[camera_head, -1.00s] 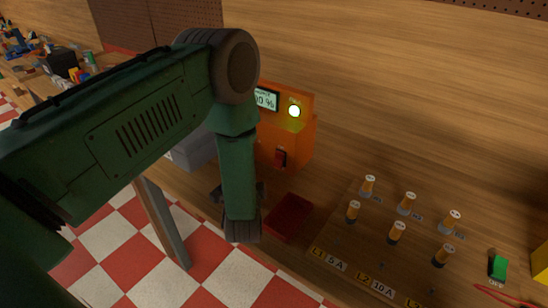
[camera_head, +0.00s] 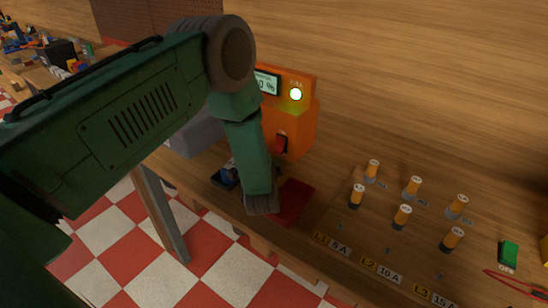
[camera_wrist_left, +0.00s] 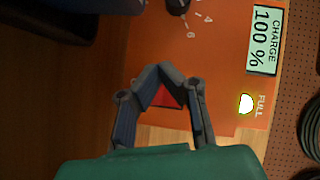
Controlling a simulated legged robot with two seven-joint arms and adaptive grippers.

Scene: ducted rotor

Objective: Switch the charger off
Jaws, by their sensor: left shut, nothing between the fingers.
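The charger (camera_head: 302,126) is an orange box on the bench, with a display and a lit yellow-green lamp (camera_head: 296,94). In the left wrist view its display (camera_wrist_left: 264,40) reads CHARGE 100 % and the lamp (camera_wrist_left: 246,104) is marked FULL. A red switch (camera_head: 281,144) sits low on its front. My left gripper (camera_wrist_left: 162,72) is shut and empty at the charger's front. A red patch (camera_wrist_left: 166,98), apparently the switch, shows between its fingers; contact cannot be told. My right gripper is not in view.
A red tray (camera_head: 295,202) lies right of my left wrist. Several orange-topped posts (camera_head: 402,216) stand on a board to the right. A dark dial (camera_wrist_left: 178,5) is on the charger's front. A grey box (camera_head: 195,137) stands left of the charger.

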